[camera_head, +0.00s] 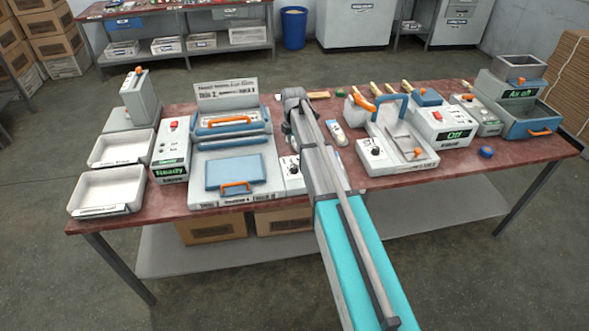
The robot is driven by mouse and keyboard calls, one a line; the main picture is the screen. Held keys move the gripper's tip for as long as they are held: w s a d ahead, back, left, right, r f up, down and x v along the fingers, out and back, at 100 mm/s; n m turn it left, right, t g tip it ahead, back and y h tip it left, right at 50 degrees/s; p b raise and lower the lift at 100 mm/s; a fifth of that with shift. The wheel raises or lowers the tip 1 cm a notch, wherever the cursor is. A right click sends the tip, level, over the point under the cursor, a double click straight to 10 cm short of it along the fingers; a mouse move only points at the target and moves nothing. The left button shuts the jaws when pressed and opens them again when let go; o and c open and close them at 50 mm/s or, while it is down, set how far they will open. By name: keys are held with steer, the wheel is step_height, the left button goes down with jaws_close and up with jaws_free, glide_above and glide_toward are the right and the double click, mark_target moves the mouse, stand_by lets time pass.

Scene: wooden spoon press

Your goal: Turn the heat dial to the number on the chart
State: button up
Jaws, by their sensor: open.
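A sign board (227,93), likely the chart, stands behind the blue-lidded press; its text is too small to read surely. A white box (293,183) with a dark dial (293,167) stands right of the press, partly hidden by my arm; this may be the heat dial. Another box further right has a similar dial (375,151). My gripper (287,129) shows only as a dark part under the wrist, above and behind the first dial box. It is open and looks apart from the dial; its fingertips are mostly hidden.
The press (207,200) has blue lids with orange handles. A control box reading "Ready" (170,150) and white trays (122,148) stand left. A control box reading "Off" (445,125) and a blue drawer (530,125) stand right. Little red tabletop is bare between things.

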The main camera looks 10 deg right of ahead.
mark_target(294, 166)
steer(key=shift+f+b, duration=5.1)
steer(key=shift+f, duration=0.25)
steer(key=c, duration=1)
steer(key=shift+d, duration=0.15)
jaws_close()
